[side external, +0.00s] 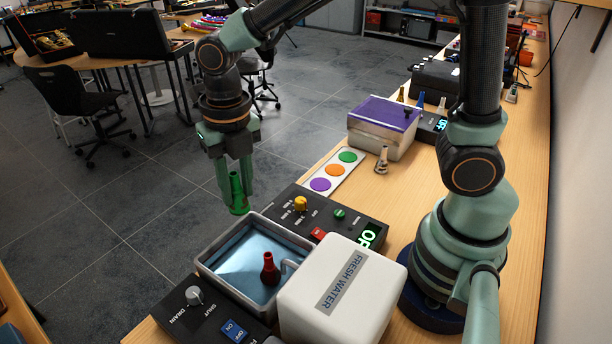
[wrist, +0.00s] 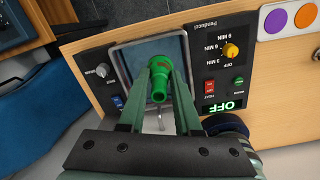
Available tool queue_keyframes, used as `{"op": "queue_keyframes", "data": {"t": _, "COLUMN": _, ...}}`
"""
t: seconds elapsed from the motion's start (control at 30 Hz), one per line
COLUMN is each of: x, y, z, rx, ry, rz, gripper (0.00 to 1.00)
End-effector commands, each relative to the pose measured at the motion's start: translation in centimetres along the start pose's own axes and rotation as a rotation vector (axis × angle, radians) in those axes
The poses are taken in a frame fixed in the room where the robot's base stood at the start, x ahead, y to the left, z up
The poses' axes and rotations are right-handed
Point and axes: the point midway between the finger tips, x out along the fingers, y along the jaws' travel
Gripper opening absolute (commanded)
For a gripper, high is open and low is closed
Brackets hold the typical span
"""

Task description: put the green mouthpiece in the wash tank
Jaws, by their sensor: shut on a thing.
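The green mouthpiece (side external: 237,194) is held between the fingers of my gripper (side external: 235,180), which is shut on it. It hangs in the air near the far rim of the wash tank (side external: 208,262), with its wide end down in the side view. In the wrist view the mouthpiece (wrist: 158,82) sits between my fingertips (wrist: 167,88), in front of the wash tank (wrist: 118,58) and hiding part of it. The tank is an open grey basin with bluish water. A red mouthpiece (side external: 270,268) stands in it in the side view.
A white fresh water box (side external: 340,295) stands right of the tank. A control panel (side external: 290,203) with a yellow knob lies behind it, and a drain panel (side external: 180,318) in front. A strip with coloured dots (side external: 333,172), a silvery mouthpiece (side external: 382,160) and a purple-lidded box (side external: 383,125) stand farther back.

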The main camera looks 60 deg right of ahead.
Motion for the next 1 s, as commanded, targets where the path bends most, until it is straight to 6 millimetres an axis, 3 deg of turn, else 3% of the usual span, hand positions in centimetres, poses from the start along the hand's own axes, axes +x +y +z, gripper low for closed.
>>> {"op": "queue_keyframes", "data": {"t": 0.13, "x": 0.4, "y": 1.6, "z": -1.2, "rx": -0.049, "ry": 0.002, "rz": 0.001, "gripper": 0.0}}
{"op": "queue_keyframes", "data": {"t": 0.37, "x": 1.6, "y": 1.9, "z": -1.5, "rx": -0.057, "ry": 0.004, "rz": 0.0, "gripper": 0.0}}
{"op": "queue_keyframes", "data": {"t": 1.0, "x": 8.9, "y": 1.6, "z": -1.7, "rx": -0.056, "ry": 0.004, "rz": -0.001, "gripper": 0.0}}
